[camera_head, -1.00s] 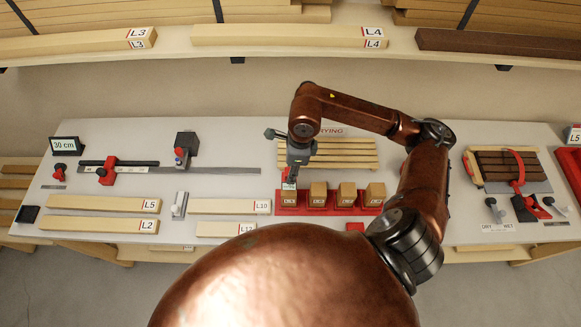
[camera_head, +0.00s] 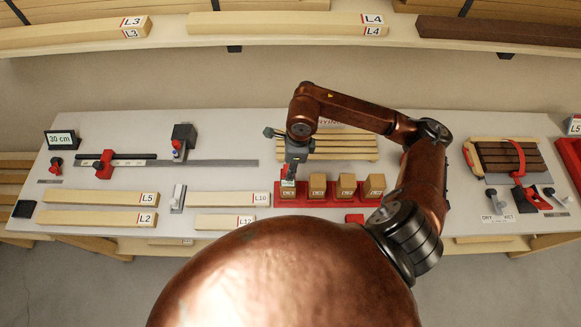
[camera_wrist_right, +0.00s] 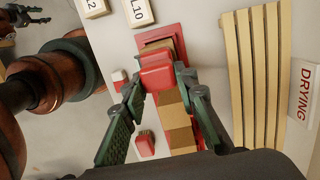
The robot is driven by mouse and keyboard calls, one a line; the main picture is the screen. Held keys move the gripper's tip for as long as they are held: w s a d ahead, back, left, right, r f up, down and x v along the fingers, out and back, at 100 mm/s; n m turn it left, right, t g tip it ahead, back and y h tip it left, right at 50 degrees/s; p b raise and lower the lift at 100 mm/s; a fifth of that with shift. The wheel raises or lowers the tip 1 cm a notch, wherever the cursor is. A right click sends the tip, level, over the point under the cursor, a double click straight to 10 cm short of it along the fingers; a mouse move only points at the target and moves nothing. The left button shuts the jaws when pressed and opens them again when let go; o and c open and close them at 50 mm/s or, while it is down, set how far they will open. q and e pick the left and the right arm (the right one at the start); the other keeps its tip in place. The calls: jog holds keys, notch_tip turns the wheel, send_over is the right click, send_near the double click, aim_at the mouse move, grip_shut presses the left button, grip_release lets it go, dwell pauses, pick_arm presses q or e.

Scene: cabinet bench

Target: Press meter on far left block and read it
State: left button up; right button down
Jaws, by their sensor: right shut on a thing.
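The red tray (camera_head: 330,203) holds a row of brown blocks. The far left block (camera_head: 287,196) is partly covered by the meter (camera_head: 288,184), whose small pale display faces the head camera; I cannot read it. My right gripper (camera_head: 291,173) points down over that block and is shut on the meter. In the right wrist view the meter's red body (camera_wrist_right: 157,74) sits between the fingers (camera_wrist_right: 160,84). It is at the block's top, but I cannot tell whether it presses on it. My left gripper (camera_wrist_right: 26,15) shows small at the wrist view's upper left corner.
Light boards L10 (camera_head: 228,198) and L5 (camera_head: 95,197) lie left of the tray. Drying slats (camera_head: 335,146) lie behind it. A long ruler with red slider (camera_head: 104,163) is at back left. A clamped dark stack (camera_head: 508,158) stands at right.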

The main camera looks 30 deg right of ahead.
jog(key=shift+f+b, duration=0.5)
dwell(0.5)
jog(key=shift+f+b, duration=0.1)
jog(key=shift+b, duration=0.3)
dwell(1.8)
jog(key=shift+r+p, duration=1.45)
jog(key=shift+r, duration=2.15)
